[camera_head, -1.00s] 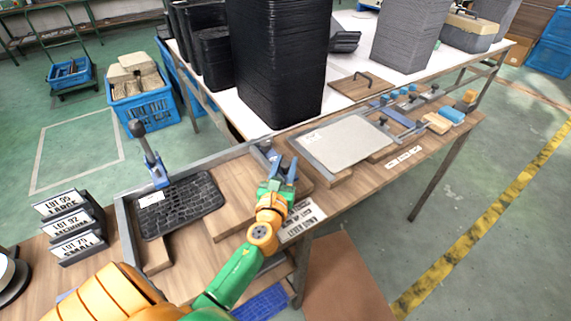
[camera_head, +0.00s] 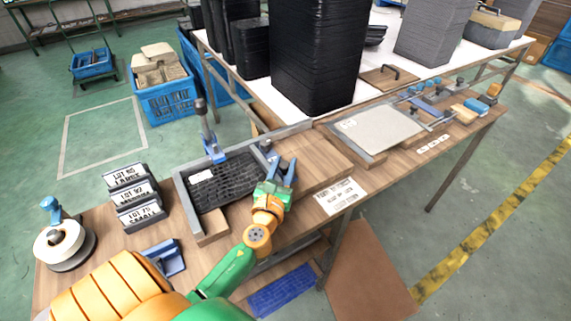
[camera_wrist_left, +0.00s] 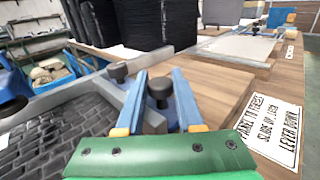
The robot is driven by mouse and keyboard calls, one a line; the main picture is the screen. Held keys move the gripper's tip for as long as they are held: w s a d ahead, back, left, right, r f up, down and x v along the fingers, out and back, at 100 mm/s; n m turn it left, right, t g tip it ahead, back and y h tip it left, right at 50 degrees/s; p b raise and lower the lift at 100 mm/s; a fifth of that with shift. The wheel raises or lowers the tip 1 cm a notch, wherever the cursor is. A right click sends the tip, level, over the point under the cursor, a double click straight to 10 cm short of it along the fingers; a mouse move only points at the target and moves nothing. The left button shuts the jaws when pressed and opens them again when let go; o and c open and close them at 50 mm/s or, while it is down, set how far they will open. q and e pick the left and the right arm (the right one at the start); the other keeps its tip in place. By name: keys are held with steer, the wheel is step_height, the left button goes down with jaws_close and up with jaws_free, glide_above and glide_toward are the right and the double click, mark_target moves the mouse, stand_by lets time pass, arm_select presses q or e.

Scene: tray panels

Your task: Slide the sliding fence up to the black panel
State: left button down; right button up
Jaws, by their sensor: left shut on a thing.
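The black panel (camera_head: 222,190), a dark textured tray panel, lies flat in a grey-railed fixture left of my gripper; it also shows at the left of the wrist view (camera_wrist_left: 45,132). The grey sliding fence (camera_wrist_left: 112,98) runs along the panel's right edge. It looks close against the panel, but I cannot tell whether they touch. My left gripper (camera_head: 283,172) is shut on the fence's fitting, with a black knob (camera_wrist_left: 159,90) showing between the blue fingers in the wrist view. The gripper hides part of the fence in the head view. My right gripper is not in view.
A blue lever clamp (camera_head: 211,145) stands at the fixture's back rail. Lot signs (camera_head: 133,197) and a tape roll (camera_head: 62,243) are at left. Bare wood (camera_head: 312,160) lies right of the fence, with an instruction label (camera_head: 340,196). A black tray stack (camera_head: 318,60) stands behind.

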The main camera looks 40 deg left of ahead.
arm_select(q)
steer(key=c, duration=0.5)
jaws_free()
steer(key=b+v, duration=0.1)
steer(key=v, duration=0.5)
steer(key=shift+s+d+f, duration=0.1)
steer(key=shift+s+f, duration=0.05)
steer(key=shift+s, duration=0.15)
steer(key=shift+s+d, duration=0.1)
steer(key=shift+s, duration=0.15)
